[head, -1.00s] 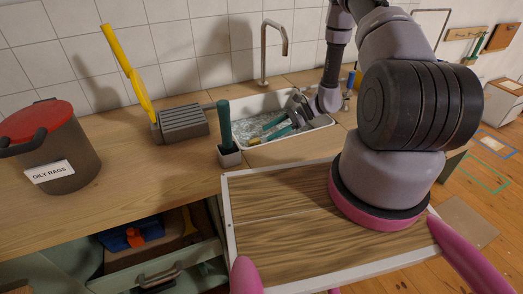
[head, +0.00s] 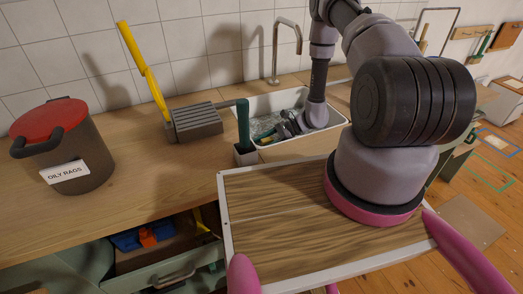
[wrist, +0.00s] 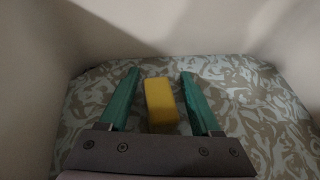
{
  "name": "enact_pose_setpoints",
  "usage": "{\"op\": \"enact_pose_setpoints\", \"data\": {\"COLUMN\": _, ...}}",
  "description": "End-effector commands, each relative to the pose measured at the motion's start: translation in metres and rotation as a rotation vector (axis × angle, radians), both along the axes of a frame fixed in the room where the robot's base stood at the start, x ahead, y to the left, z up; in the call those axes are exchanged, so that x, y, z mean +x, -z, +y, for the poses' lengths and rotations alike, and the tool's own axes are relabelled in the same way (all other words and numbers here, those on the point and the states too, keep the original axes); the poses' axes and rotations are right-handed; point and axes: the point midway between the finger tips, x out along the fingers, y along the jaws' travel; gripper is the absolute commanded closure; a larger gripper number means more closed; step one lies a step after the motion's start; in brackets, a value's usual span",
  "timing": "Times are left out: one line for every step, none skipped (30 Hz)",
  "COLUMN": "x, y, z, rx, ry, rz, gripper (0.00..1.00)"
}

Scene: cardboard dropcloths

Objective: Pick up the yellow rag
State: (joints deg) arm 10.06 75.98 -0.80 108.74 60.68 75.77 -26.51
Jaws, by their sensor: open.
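A yellow block-shaped thing (wrist: 160,103), the only yellow item that could be the rag, lies on the patterned floor of the white sink. It looks more like a block or folded pad than loose cloth. My gripper (wrist: 160,74) is open, with one teal finger on each side of it and visible gaps between. In the head view my gripper (head: 268,135) is low inside the sink (head: 262,102). The yellow thing is hidden there. Whether the fingers touch the sink floor, I cannot tell.
The sink walls (wrist: 35,60) rise close around my gripper. A tap (head: 298,40) stands behind. Left of the sink are a small pot with a dark green handle (head: 243,125), a grey ribbed block (head: 196,122) with a yellow bar (head: 143,68), and an OILY RAGS bin (head: 95,150). A drawer (head: 175,272) stands open below.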

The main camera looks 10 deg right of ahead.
Motion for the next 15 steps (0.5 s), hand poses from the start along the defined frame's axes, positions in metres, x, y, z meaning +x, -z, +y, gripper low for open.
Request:
{"op": "enact_pose_setpoints", "data": {"x": -0.0002, "y": 0.0006, "z": -0.0002, "rx": -0.001, "ry": 0.001, "rz": 0.000, "gripper": 0.35}}
{"op": "enact_pose_setpoints", "data": {"x": -0.0001, "y": 0.0006, "z": -0.0002, "rx": -0.001, "ry": 0.001, "rz": 0.000, "gripper": 0.35}}
{"op": "enact_pose_setpoints", "data": {"x": 0.0000, "y": 0.0005, "z": -0.0002, "rx": -0.001, "ry": 0.001, "rz": 0.000, "gripper": 0.35}}
{"op": "enact_pose_setpoints", "data": {"x": 0.0000, "y": 0.0005, "z": -0.0002, "rx": -0.001, "ry": 0.001, "rz": 0.000, "gripper": 0.35}}
{"op": "enact_pose_setpoints", "data": {"x": 0.0000, "y": 0.0004, "z": -0.0002, "rx": -0.001, "ry": 0.001, "rz": 0.000, "gripper": 0.35}}
{"op": "enact_pose_setpoints", "data": {"x": 0.0000, "y": 0.0004, "z": -0.0002, "rx": 0.000, "ry": 0.001, "rz": 0.000, "gripper": 0.39}}
{"op": "enact_pose_setpoints", "data": {"x": 0.0000, "y": 0.0003, "z": -0.0001, "rx": 0.000, "ry": 0.001, "rz": 0.000, "gripper": 0.51}}
{"op": "enact_pose_setpoints", "data": {"x": 0.0000, "y": 0.0003, "z": -0.0001, "rx": 0.000, "ry": 0.001, "rz": 0.000, "gripper": 0.62}}
{"op": "enact_pose_setpoints", "data": {"x": 0.0001, "y": 0.0003, "z": -0.0001, "rx": 0.000, "ry": 0.001, "rz": 0.000, "gripper": 0.77}}
{"op": "enact_pose_setpoints", "data": {"x": 0.0001, "y": 0.0002, "z": -0.0002, "rx": 0.000, "ry": 0.001, "rz": 0.000, "gripper": 0.89}}
{"op": "enact_pose_setpoints", "data": {"x": 0.0001, "y": 0.0002, "z": -0.0002, "rx": 0.000, "ry": 0.001, "rz": 0.000, "gripper": 1.00}}
{"op": "enact_pose_setpoints", "data": {"x": 0.0001, "y": 0.0002, "z": -0.0002, "rx": 0.000, "ry": 0.000, "rz": -0.001, "gripper": 1.00}}
{"op": "enact_pose_setpoints", "data": {"x": 0.0001, "y": 0.0002, "z": -0.0002, "rx": 0.000, "ry": 0.001, "rz": 0.000, "gripper": 1.00}}
{"op": "enact_pose_setpoints", "data": {"x": 0.0002, "y": 0.0001, "z": -0.0002, "rx": 0.000, "ry": 0.001, "rz": 0.000, "gripper": 1.00}}
{"op": "enact_pose_setpoints", "data": {"x": 0.0002, "y": 0.0001, "z": -0.0002, "rx": 0.000, "ry": 0.000, "rz": -0.001, "gripper": 1.00}}
